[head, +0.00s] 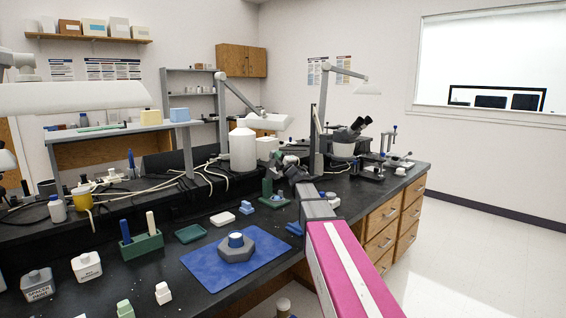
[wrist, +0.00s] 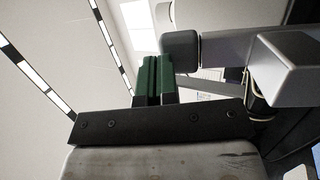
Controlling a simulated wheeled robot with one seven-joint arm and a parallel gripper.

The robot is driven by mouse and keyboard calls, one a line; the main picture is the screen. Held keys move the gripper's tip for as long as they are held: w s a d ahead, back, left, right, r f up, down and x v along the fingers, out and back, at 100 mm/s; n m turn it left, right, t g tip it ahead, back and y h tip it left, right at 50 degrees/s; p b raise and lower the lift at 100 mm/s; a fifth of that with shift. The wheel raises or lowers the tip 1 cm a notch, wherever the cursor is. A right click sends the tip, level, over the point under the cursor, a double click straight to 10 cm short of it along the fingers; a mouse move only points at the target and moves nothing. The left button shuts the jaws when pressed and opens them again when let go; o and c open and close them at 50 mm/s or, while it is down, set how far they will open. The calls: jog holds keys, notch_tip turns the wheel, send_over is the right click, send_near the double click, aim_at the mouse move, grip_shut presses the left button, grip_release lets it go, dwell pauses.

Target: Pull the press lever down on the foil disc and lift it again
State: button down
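A small green upright stand (head: 267,188), which looks like the press, is on the black bench behind the blue mat. I cannot make out its lever or a foil disc. My gripper (head: 281,168) is at the end of my pink and white arm, close above and beside this stand; whether it touches is unclear at this size. In the wrist view my gripper's green-padded fingers (wrist: 153,78) are side by side with hardly a gap, and nothing shows between them. A rounded dark grey block (wrist: 180,48) shows just right of the fingertips; I cannot tell what it belongs to.
A blue mat (head: 206,266) bears a grey hexagonal block (head: 237,252) with a blue and white top. A green holder (head: 142,245), a green tray (head: 190,233) and small bottles stand left. A white jug (head: 242,150), lamp (head: 266,122) and microscope (head: 346,146) stand behind.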

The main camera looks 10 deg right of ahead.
jog(key=shift+a+x, duration=0.25)
jog(key=shift+x, duration=1.5)
jog(key=shift+s, duration=0.2)
